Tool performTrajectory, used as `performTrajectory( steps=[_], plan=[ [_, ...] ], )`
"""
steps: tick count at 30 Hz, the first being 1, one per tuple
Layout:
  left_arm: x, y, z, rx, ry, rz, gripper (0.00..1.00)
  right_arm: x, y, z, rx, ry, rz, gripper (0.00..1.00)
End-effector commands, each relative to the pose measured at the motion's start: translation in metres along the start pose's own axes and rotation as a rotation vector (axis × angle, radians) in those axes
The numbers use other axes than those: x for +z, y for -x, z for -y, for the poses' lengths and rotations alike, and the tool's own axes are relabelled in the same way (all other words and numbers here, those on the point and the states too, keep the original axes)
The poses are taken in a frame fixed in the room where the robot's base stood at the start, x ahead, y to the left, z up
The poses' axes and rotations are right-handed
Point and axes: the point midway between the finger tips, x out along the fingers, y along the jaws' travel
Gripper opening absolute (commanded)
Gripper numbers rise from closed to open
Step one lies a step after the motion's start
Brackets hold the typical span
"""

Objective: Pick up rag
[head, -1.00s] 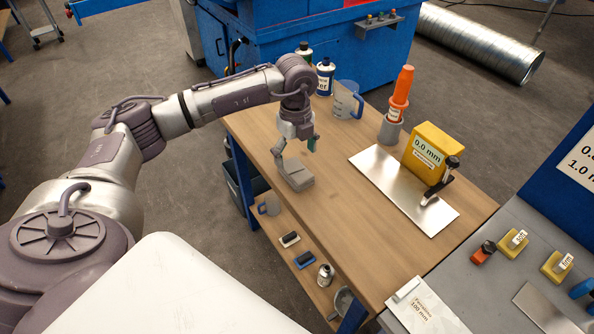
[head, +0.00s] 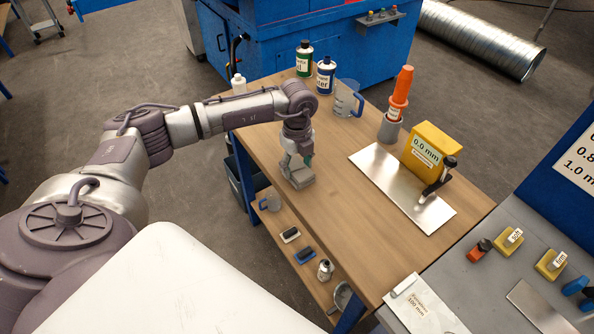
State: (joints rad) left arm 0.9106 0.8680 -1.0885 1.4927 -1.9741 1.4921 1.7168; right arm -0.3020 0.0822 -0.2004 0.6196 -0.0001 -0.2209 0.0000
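My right gripper is not in view.
The wooden table (head: 345,215) is clear in its middle. Behind stand a green-labelled bottle (head: 304,60), a blue-labelled bottle (head: 325,77) and a measuring jug (head: 346,98). A metal sheet (head: 385,180), a yellow block (head: 428,150) and an orange-tipped tube (head: 400,95) are at the right.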

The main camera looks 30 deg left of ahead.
Motion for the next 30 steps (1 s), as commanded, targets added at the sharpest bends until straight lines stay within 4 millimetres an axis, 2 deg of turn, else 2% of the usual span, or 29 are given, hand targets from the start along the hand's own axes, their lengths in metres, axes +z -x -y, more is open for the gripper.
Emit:
performTrajectory(
  steps=[1,4,14,19,22,30],
  plan=[
    [0.0,0.0,0.0,0.0,0.0,0.0,0.37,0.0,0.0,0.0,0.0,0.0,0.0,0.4],
    [0.0,0.0,0.0,-0.001,0.0,0.0,0.22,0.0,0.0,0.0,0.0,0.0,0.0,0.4],
    [0.0,0.005,0.001,-0.003,0.0,0.0,0.22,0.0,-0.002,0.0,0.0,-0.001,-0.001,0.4],
    [0.001,0.021,0.001,-0.005,0.0,0.001,0.22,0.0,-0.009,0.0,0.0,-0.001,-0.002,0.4],
    [0.001,0.038,0.001,-0.006,0.0,0.002,0.22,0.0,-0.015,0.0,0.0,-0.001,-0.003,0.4],
    [-0.061,0.075,0.008,-0.006,-0.008,-0.001,0.22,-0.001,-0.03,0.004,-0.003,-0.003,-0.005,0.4]
  ],
)
